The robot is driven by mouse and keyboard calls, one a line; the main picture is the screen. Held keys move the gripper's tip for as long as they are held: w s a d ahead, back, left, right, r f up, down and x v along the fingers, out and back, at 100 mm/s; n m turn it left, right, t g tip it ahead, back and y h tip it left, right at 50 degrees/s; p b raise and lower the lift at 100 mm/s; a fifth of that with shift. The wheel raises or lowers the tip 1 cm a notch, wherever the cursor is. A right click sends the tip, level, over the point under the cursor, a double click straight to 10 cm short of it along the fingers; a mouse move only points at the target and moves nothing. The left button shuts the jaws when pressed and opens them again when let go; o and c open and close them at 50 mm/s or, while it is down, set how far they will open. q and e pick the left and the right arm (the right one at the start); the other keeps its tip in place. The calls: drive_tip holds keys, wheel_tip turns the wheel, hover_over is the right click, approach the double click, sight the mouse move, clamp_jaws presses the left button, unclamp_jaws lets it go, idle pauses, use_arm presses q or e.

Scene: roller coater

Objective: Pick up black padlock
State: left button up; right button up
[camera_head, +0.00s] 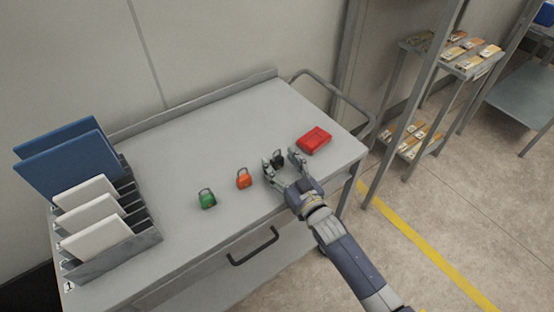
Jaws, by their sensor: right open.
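The black padlock (278,158) stands on the grey cart top, right of the orange padlock. My right gripper (281,162) comes in from the lower right and is open. Its two fingers are spread to the left and right of the black padlock. Whether the fingers touch it I cannot tell. The lower part of the padlock is partly hidden by the gripper. My left gripper is not in view.
An orange padlock (244,179) and a green padlock (207,198) stand to the left. A red box (314,140) lies close on the right. A file rack (118,249) stands at the cart's left end. The cart's (212,135) back middle is clear.

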drive_tip(key=shift+w+a, duration=0.15)
drive_tip(key=shift+w, duration=0.1)
drive_tip(key=shift+c, duration=0.2)
drive_tip(key=c, duration=1.3)
